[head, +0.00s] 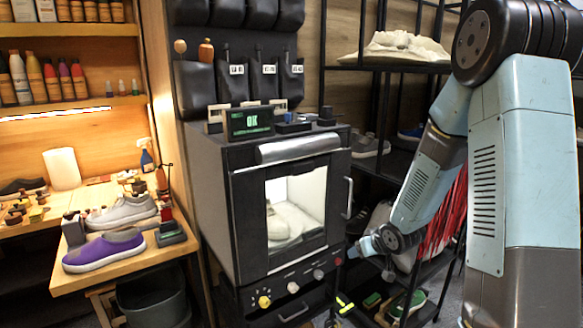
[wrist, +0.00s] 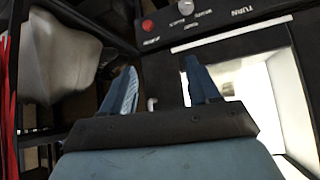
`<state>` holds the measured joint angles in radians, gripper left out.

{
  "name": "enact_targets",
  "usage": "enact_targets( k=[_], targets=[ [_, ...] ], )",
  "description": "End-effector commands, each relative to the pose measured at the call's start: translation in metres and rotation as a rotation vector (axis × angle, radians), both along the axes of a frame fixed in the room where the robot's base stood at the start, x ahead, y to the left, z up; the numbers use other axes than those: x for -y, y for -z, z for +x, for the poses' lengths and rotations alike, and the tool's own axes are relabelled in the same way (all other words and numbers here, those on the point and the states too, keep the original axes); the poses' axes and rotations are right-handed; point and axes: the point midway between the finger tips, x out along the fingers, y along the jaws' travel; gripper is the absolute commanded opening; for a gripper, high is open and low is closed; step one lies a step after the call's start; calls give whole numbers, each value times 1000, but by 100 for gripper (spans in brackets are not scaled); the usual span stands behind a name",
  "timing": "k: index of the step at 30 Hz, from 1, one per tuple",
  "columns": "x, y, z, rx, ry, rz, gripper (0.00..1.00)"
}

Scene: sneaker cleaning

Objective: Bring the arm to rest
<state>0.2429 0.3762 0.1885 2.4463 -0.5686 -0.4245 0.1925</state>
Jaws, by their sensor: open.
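My arm (head: 430,170) comes in from the right of the head view and bends down. Its end, my gripper (head: 358,250), is low beside the right front edge of the black cabinet (head: 215,180). In the wrist view my gripper (wrist: 160,85) shows two blue fingers spread apart, with nothing between them. Beyond the fingers are the cabinet's dark front, a red button and knobs. The gripper appears apart from the cabinet, though the exact gap is hard to tell.
The cabinet's lit window shows a pale shoe (head: 277,222) inside; its display reads OK. A wooden bench (head: 150,262) at left holds a purple shoe (head: 104,250) and a grey shoe (head: 122,212). A black shelf rack (head: 385,68) with shoes stands close behind my gripper.

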Motion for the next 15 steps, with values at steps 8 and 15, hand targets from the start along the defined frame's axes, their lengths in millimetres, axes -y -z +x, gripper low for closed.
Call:
enact_targets(
  k=[8, 15],
  targets=[
    [22, -72, -20, -19, 90, -129, 60],
    [35, -129, -52, -46, 175, -193, 60]
  ],
)
